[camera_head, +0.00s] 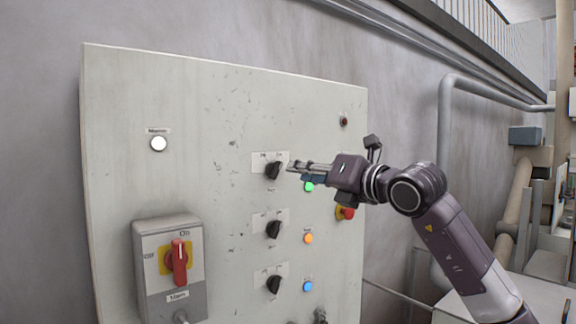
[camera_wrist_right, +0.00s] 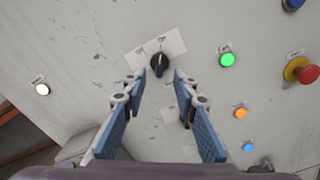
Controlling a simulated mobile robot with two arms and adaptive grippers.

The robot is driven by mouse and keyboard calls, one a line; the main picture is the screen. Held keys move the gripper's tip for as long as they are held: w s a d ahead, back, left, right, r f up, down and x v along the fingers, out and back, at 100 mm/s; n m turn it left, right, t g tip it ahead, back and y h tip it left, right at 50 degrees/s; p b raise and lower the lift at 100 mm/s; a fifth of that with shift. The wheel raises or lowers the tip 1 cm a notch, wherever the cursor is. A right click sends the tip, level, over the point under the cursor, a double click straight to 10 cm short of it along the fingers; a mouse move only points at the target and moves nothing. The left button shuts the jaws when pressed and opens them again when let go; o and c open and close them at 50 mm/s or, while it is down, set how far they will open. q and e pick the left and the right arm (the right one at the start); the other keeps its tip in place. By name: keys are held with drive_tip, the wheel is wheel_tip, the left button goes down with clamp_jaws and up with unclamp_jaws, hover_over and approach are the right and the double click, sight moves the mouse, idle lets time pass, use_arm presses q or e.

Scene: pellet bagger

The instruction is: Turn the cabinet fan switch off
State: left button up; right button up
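A pale control panel (camera_head: 220,110) carries a column of three black rotary switches. The top switch (camera_head: 273,170) is directly ahead of my right gripper (camera_head: 291,166); the middle switch (camera_head: 273,229) and bottom switch (camera_head: 273,284) are below it. The labels are too small to read, so I cannot tell which is the cabinet fan switch. In the right wrist view my right gripper (camera_wrist_right: 160,80) is open, with blue-padded fingers spread apart. The top switch's knob (camera_wrist_right: 161,64) sits between and just beyond the fingertips. Contact with it is not visible. My left gripper is not in view.
Lit green (camera_head: 309,187), orange (camera_head: 308,238) and blue (camera_head: 308,286) lamps sit right of the switches. A red emergency button (camera_head: 346,213) is farther right. A red-handled main switch (camera_head: 179,262) juts out at lower left. A white lamp (camera_head: 158,143) is above it.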

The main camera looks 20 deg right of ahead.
sight(279, 169)
drive_tip(key=p+x, duration=0.3)
drive_tip(key=x, duration=0.3)
drive_tip(key=shift+w+a+p, duration=0.1)
drive_tip(key=shift+w+p, duration=0.05)
drive_tip(key=shift+p, duration=0.15)
drive_tip(key=shift+w+a, duration=0.1)
drive_tip(key=shift+w, duration=0.35)
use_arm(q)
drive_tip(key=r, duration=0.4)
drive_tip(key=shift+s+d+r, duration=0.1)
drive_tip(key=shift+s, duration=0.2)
use_arm(e)
drive_tip(key=shift+f, duration=0.1)
clamp_jaws()
